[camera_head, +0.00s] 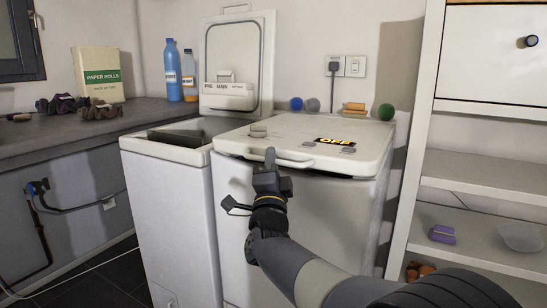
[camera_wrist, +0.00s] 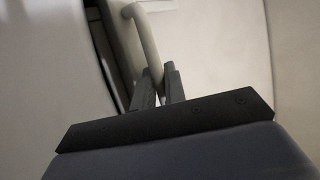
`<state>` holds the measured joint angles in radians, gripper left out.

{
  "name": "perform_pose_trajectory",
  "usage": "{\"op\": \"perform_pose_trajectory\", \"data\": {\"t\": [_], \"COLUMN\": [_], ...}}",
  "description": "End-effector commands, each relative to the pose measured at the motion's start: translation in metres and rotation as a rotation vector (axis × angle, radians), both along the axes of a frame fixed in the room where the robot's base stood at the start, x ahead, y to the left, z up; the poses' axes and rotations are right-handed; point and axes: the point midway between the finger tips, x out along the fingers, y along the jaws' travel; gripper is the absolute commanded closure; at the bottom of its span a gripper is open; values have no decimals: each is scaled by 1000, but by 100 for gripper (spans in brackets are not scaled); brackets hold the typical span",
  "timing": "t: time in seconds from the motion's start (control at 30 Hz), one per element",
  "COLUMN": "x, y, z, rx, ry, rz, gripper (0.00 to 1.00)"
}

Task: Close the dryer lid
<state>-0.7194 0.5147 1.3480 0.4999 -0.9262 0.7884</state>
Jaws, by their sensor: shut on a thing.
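Two white toploaders stand side by side. The left one (camera_head: 170,205) has its lid (camera_head: 232,65) standing upright, with a drawer marked PRE and MAIN on the inside. The right one (camera_head: 330,215), which I take for the dryer, has its lid (camera_head: 300,140) down or nearly down; I cannot tell if a small gap remains. My gripper (camera_head: 269,160) is at the front edge of this lid. In the wrist view, its fingers (camera_wrist: 160,82) are shut on the pale curved lid handle (camera_wrist: 146,40).
A grey counter (camera_head: 60,130) at the left holds bottles (camera_head: 180,75) and a paper rolls box (camera_head: 98,74). Small balls (camera_head: 386,112) and sponges (camera_head: 353,108) are behind the right lid. White shelves (camera_head: 480,190) stand close on the right.

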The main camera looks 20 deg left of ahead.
Motion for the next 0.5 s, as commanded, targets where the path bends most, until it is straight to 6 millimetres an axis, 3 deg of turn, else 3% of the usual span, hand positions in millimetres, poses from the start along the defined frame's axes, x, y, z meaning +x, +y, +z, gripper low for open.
{"op": "perform_pose_trajectory", "data": {"t": [0.03, 0.4, 0.43, 0.5], "x": [2, 2, 2, 3], "y": [-1, -1, -1, 0], "z": [-9, -13, -14, -14], "rx": [-4, -8, -8, -8], "ry": [10, 14, 14, 14], "rz": [-2, -2, -2, -2], "gripper": [100, 100, 87, 82]}}
